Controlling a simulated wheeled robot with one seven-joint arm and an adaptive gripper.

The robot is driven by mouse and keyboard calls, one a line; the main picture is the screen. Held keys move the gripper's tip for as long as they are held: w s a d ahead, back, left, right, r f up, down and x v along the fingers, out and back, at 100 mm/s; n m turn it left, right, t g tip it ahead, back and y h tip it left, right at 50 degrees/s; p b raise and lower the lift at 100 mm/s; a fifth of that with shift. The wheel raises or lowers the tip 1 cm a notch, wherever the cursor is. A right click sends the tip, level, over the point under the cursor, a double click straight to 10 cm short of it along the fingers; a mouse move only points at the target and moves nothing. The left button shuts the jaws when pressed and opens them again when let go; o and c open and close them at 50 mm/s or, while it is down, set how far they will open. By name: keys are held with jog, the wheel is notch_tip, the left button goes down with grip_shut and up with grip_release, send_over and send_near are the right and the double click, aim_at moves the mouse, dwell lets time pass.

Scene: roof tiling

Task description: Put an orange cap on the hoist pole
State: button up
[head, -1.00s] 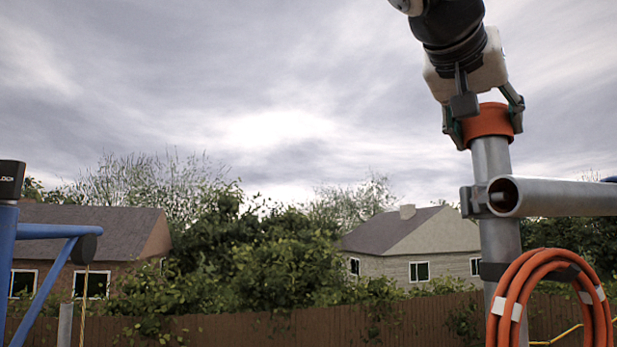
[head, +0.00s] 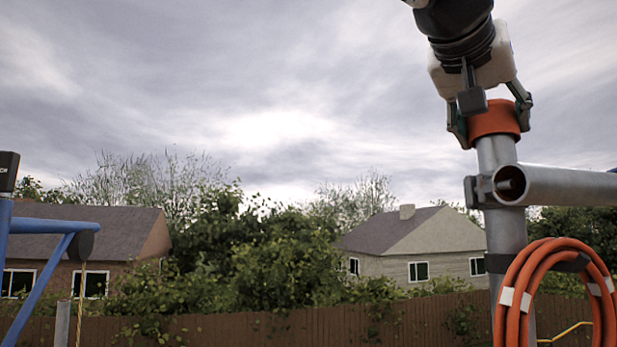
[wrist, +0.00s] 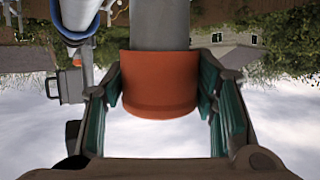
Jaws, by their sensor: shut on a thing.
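The orange cap (head: 494,120) sits over the top end of the grey upright pole (head: 507,236) at the right of the head view. My gripper (head: 489,124) is above the pole, with its fingers shut on the two sides of the cap. In the wrist view the orange cap (wrist: 160,84) lies between the green-padded fingers, and the pole (wrist: 160,25) runs into its open end. How deep the pole goes inside the cap is hidden.
A horizontal grey tube (head: 565,186) is clamped to the pole just below the cap. An orange hose coil (head: 514,290) hangs lower on the pole. A blue frame (head: 42,235) stands at far left. A fence, bushes and houses are behind.

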jog(key=shift+f, duration=0.35)
jog(key=o, duration=1.3)
jog(key=p+v, duration=0.3)
jog(key=v, duration=0.8)
jog(key=shift+r, duration=0.1)
